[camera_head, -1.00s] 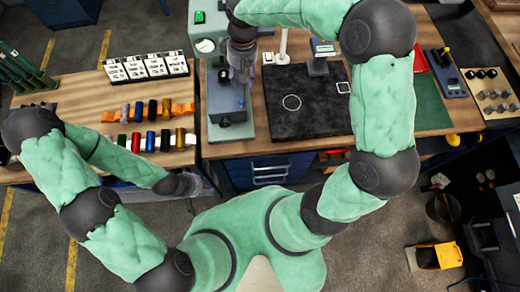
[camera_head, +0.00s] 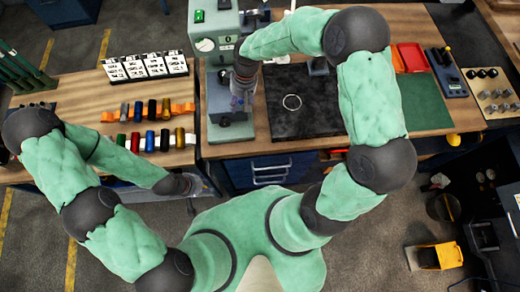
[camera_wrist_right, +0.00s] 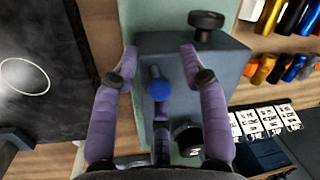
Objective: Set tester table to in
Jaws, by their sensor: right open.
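The tester (camera_head: 225,42) is a pale grey-green machine with a round dial. A blue-grey block that looks like its table (camera_head: 218,102) sits on its base, with a black knob (camera_head: 224,122) at the near end. My right gripper (camera_head: 240,103) hangs over the right part of that block and hides some of it. In the right wrist view, the gripper (camera_wrist_right: 159,55) is open and empty, its purple fingers spread over the block (camera_wrist_right: 160,45). A blue ball-ended lever (camera_wrist_right: 158,90) shows between the fingers, apparently untouched. My left gripper (camera_head: 198,187) is low at the left bench's front edge; its fingers are unclear.
A black mat (camera_head: 305,110) with a white ring (camera_head: 292,102) lies right of the tester. Coloured cylinders (camera_head: 150,139) in rows and white cards (camera_head: 145,66) stand on the left bench. A red tray (camera_head: 412,57) and green mat (camera_head: 425,100) are farther right.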

